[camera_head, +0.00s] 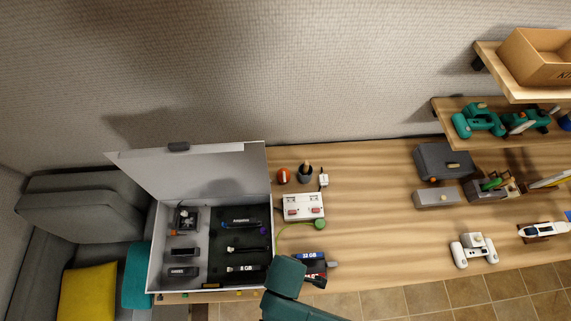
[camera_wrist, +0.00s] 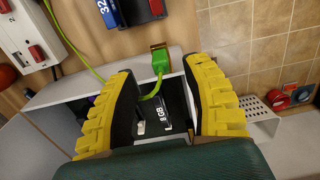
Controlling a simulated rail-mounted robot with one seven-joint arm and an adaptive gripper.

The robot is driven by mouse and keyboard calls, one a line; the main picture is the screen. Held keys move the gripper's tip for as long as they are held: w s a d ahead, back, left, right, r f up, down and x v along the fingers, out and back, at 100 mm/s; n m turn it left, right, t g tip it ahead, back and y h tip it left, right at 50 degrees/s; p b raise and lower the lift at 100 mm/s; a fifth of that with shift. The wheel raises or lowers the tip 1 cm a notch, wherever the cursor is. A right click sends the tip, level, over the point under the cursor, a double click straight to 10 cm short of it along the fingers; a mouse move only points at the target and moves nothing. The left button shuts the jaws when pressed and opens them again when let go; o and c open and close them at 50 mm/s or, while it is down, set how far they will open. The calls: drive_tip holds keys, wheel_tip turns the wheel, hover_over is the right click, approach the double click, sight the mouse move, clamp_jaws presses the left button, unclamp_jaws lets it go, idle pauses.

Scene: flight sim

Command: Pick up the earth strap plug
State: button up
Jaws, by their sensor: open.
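The earth strap plug, a small green plug (camera_wrist: 160,60) on a thin green-yellow cable, shows in the wrist view near the rim of the open case. A brass-coloured piece is right beside it. My gripper (camera_wrist: 160,69) has yellow ribbed fingers, spread apart and empty. The plug appears between the fingertips; I cannot tell how far beyond them it lies. The cable passes behind the left finger and curves up to the plug. In the head view the cable (camera_head: 282,236) runs left of a green knob, and my teal arm end hides the plug.
The open white case (camera_head: 154,250) holds dark parts. A white box with red switches (camera_head: 304,207) stands beside it, and a blue "32 GB" part (camera_head: 308,256) lies near my arm. The table's middle (camera_head: 375,220) is clear. Shelves (camera_head: 440,107) hold teal devices at right.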

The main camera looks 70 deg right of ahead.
wheel_tip(320, 180, down, 4)
drive_tip(key=shift+f+p, duration=0.1)
drive_tip(key=shift+p, duration=0.2)
drive_tip(key=shift+c, duration=0.3)
drive_tip(key=c, duration=0.8)
wheel_tip(320, 180, up, 10)
drive_tip(key=shift+f+b, duration=0.1)
drive_tip(key=shift+b, duration=0.35)
clamp_jaws()
drive_tip(key=shift+r, duration=0.2)
drive_tip(key=shift+r, duration=0.1)
